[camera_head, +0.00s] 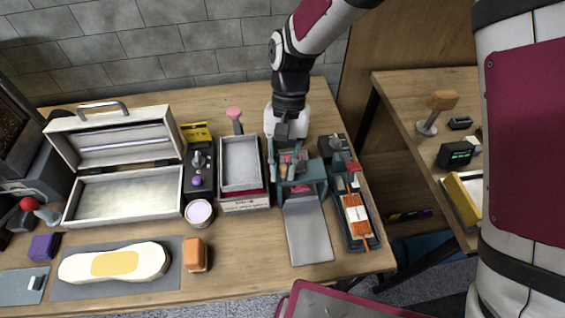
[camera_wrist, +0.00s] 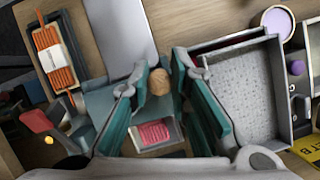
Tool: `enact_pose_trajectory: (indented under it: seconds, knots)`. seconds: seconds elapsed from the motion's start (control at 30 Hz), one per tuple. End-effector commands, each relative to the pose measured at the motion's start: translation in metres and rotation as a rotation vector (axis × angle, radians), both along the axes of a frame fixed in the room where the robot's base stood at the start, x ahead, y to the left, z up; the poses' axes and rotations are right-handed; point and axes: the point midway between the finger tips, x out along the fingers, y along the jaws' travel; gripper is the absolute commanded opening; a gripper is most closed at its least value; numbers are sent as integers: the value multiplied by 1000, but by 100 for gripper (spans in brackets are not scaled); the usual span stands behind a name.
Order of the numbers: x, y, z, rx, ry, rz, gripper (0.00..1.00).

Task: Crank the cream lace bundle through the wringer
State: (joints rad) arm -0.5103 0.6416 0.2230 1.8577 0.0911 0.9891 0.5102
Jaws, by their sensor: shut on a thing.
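The teal wringer (camera_head: 312,172) stands near the right end of the bench, with a grey sloping plate (camera_head: 308,232) in front of it. My gripper (camera_wrist: 161,78) is over the wringer from behind, its teal-padded fingers closed around a round wooden knob (camera_wrist: 160,82), which looks like the crank's handle. In the head view the knob (camera_head: 283,170) shows below the fingers. A pink ribbed piece (camera_wrist: 155,133) lies in an opening between the fingers in the wrist view. I cannot make out a cream lace bundle; the wringer's rollers are mostly hidden.
Right of the wringer, a dark tray (camera_head: 374,232) holds an orange lace bundle (camera_head: 356,214). A grey-lined bin (camera_head: 241,163) stands close on the left. Further left are a round tub (camera_head: 199,212), an open case (camera_head: 125,195) and an insole-shaped piece (camera_head: 75,268). The grey plate is bare.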

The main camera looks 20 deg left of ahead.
Motion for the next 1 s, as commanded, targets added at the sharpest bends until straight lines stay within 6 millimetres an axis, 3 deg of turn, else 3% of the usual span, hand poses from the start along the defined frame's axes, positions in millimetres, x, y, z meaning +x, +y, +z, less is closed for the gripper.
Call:
enact_pose_trajectory:
  seconds: [0.47,0.5,0.57,1.0]
  knots:
    - [-2,-1,0,0,2,15,0]
    - [-2,-1,0,-1,3,15,22]
    - [-1,-1,0,0,2,15,36]
    - [3,0,7,0,-1,14,38]
